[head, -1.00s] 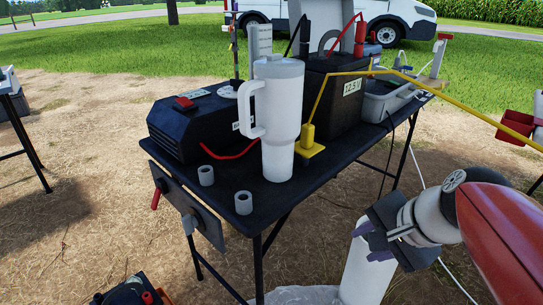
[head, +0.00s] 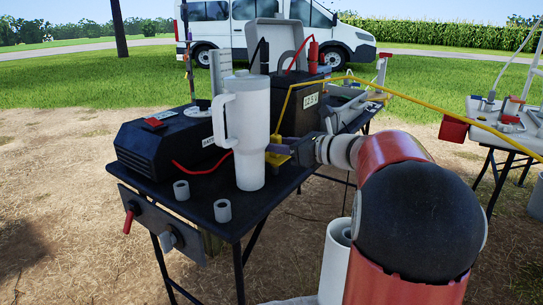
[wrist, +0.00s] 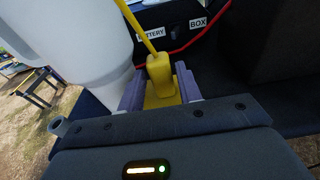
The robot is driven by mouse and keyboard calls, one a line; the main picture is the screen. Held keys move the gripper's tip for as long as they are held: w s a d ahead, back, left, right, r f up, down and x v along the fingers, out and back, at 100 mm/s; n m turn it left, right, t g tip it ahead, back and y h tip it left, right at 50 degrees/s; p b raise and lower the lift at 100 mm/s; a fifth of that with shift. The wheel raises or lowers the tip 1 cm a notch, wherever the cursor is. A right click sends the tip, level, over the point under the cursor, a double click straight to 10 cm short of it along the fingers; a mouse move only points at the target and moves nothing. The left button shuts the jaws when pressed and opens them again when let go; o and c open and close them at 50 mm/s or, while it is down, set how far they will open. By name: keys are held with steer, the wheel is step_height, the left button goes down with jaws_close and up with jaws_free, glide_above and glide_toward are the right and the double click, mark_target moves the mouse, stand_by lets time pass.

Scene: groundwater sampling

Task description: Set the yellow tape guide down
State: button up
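The yellow tape guide (head: 277,153) is a small yellow post on a flat base, at the right edge of the black table behind the white mug. In the wrist view the guide (wrist: 160,78) stands between the two purple fingers of my gripper (wrist: 160,92). The fingers sit close against both its sides, with no clear gap. In the head view my gripper (head: 288,149) reaches in from the right at table height. A yellow tape (head: 395,99) runs from the guide up and away to the right. The guide's underside is hidden, so contact with the table cannot be told.
The tall white mug (head: 246,130) stands just left of the guide, very near my fingers. A white cylinder (head: 336,265) stands below.

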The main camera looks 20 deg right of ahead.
steer(key=x, duration=0.4)
steer(key=shift+d+f, duration=0.1)
steer(key=shift+f, duration=0.15)
jaws_close()
steer(key=shift+r, duration=0.1)
steer(key=shift+r, duration=0.25)
steer(key=f+v, duration=0.2)
steer(key=v, duration=1.6)
steer(key=shift+d+r, duration=0.15)
steer(key=shift+r, duration=0.05)
